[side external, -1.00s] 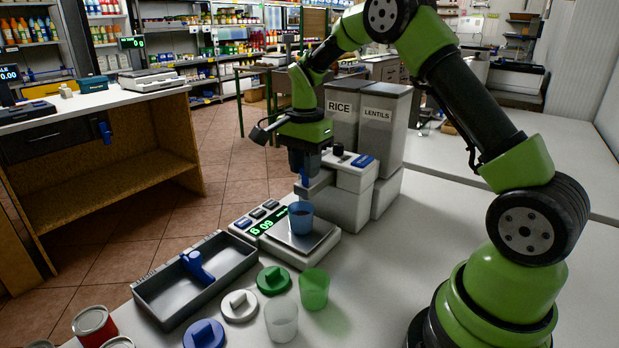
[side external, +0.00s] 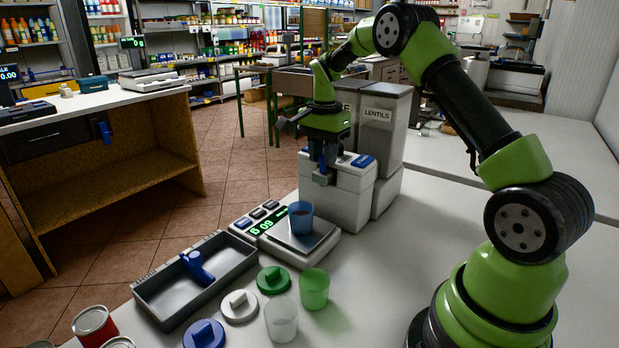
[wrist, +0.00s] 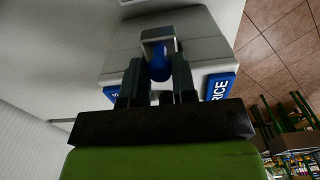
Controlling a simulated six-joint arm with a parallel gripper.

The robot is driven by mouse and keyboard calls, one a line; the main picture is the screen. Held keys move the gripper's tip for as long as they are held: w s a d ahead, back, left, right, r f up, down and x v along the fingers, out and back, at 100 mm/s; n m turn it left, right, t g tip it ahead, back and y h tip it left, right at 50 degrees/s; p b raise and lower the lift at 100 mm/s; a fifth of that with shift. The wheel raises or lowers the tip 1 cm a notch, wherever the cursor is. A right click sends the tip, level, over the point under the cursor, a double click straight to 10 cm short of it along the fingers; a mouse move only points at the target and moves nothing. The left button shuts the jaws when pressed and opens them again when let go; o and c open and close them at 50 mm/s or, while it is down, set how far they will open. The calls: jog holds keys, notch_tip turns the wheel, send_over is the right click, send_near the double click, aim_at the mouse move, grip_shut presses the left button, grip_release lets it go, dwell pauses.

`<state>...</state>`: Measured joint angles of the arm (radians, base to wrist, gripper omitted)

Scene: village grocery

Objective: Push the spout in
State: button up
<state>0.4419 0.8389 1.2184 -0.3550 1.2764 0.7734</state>
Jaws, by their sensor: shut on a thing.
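The rice dispenser's grey spout (side external: 323,180) is at the front of its pale grey housing (side external: 349,205). In the side view it sits close against the housing. My gripper (side external: 322,168) is shut on the blue spout handle from above. In the wrist view my gripper (wrist: 158,80) has a finger on each side of the blue handle (wrist: 158,64). The spout's grey frame (wrist: 158,34) shows just beyond the fingers. The fingers hide part of the handle, and I cannot tell whether the spout is fully in.
A blue cup (side external: 300,222) with dark contents stands on the scale (side external: 318,246) in front of the dispenser. The lentils bin (side external: 378,130) is beside the rice bin. A tray (side external: 250,262) with a blue scoop, lids and cups lie nearer. The counter at right is clear.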

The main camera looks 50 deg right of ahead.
jog(key=o, duration=0.8)
jog(key=shift+r, duration=0.1)
jog(key=shift+r, duration=3.4)
jog(key=shift+r, duration=0.1)
jog(key=s+a+r+n+t, duration=0.3)
jog(key=s+a+r+n, duration=0.45)
jog(key=a+r, duration=0.35)
jog(key=s+a+f+n+t, duration=0.1)
jog(key=s+a+n, duration=0.1)
jog(key=s+a, duration=0.1)
jog(key=s+a+f+n+t+y, duration=0.1)
jog(key=s+a+n, duration=0.1)
jog(key=s, duration=0.4)
jog(key=s+a+f+n+t+y, duration=0.1)
jog(key=s+a+n+t, duration=0.1)
jog(key=s, duration=0.3)
jog(key=shift+s+a+f+n, duration=0.1)
jog(key=shift+a+f+n, duration=0.05)
jog(key=shift+a, duration=0.3)
jog(key=shift+a+f+n, duration=0.1)
jog(key=shift+a+f, duration=0.05)
jog(key=shift+a, duration=0.3)
